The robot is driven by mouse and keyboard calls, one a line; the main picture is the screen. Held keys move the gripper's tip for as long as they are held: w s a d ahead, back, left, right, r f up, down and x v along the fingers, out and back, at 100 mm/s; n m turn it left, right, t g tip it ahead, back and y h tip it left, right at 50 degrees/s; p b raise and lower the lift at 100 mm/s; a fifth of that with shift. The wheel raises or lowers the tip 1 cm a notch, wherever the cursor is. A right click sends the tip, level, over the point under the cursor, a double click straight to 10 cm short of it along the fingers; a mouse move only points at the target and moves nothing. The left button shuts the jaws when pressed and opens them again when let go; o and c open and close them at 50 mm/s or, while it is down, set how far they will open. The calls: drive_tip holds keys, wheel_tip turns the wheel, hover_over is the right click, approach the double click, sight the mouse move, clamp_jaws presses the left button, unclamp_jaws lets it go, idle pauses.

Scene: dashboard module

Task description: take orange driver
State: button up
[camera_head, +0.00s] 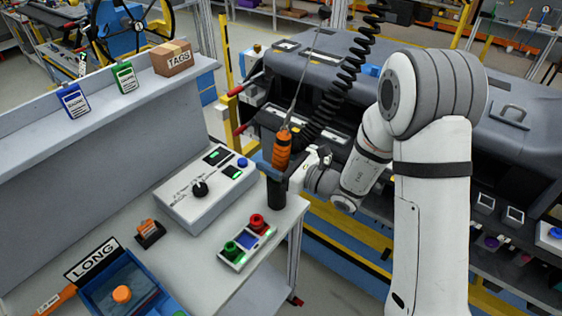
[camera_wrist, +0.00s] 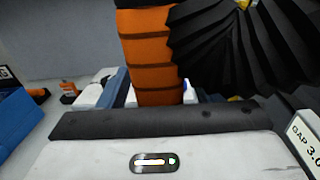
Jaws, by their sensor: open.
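The orange driver (camera_head: 282,150) is upright near the right end of the grey workbench, with a thin cable or rod rising from its top. A black cylindrical part (camera_head: 276,192) shows directly below it; I cannot tell whether this is a holder or part of the driver. My gripper (camera_head: 281,172) reaches in from the right at the driver's lower body, its jaws open around or close beside it. In the wrist view the ribbed orange driver (camera_wrist: 150,62) stands just ahead of my gripper's palm. Its lower end is hidden there, and finger contact is unclear.
A black coiled hose (camera_head: 340,90) hangs right beside the driver. A control box (camera_head: 205,192) with a knob and a red-green button box (camera_head: 247,245) sit on the bench. A blue bin (camera_head: 120,290) is at front left. A grey dashboard module (camera_head: 400,75) stands behind my arm.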

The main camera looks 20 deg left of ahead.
drive_tip(key=shift+c, duration=0.3)
clamp_jaws()
drive_tip(key=shift+r, duration=0.1)
idle(0.4)
